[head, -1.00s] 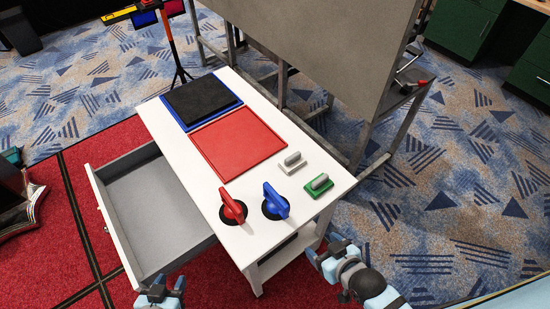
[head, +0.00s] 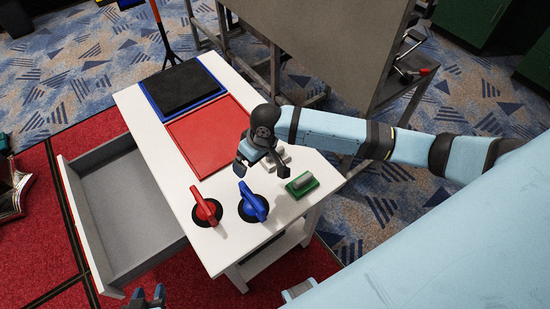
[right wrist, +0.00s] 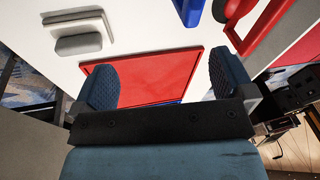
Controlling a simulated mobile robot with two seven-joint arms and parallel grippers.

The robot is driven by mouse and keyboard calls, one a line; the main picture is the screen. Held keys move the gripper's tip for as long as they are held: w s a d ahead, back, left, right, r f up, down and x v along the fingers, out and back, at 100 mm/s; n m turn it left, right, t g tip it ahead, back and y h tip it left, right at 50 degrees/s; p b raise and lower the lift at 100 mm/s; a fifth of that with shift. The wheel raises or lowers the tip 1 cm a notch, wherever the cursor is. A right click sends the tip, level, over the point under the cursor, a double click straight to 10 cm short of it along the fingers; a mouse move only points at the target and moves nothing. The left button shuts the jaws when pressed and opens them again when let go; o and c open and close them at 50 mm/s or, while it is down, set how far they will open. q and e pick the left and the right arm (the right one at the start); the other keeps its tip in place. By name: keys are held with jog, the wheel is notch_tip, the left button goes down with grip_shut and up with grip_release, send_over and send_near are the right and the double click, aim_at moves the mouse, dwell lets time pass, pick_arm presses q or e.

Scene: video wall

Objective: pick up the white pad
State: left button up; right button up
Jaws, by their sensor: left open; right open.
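The white pad (head: 285,154), a small pale block with a grey grip on top, lies on the white table (head: 227,229) and is partly hidden behind my right gripper (head: 261,168). In the right wrist view the pad (right wrist: 78,45) shows whole at the upper left, outside the gap between the fingers. My right gripper (right wrist: 165,82) is open and empty above the table, its fingers apart. My left gripper (head: 147,299) is low at the bottom edge of the head view, open and away from the pad.
A green pad (head: 302,185) lies close to the white one. A red knob (head: 206,205) and a blue knob (head: 252,203) stand nearby. A red tray (head: 205,140) and a black block (head: 184,86) lie further back. An open drawer (head: 125,215) sticks out left.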

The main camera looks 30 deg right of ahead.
jog(key=w+d+r+m+g+h, duration=0.1)
jog(key=w+d+r+m+h, duration=0.15)
jog(key=w+d, duration=0.45)
jog(key=d+f, duration=0.1)
jog(key=f, duration=0.3)
jog(key=s+d+f, duration=0.1)
jog(key=f, duration=0.8)
jog(key=shift+s+d, duration=0.15)
jog(key=shift+d, duration=0.25)
jog(key=c, duration=0.9)
jog(key=shift+c, duration=0.2)
notch_tip(320, 180, up, 20)
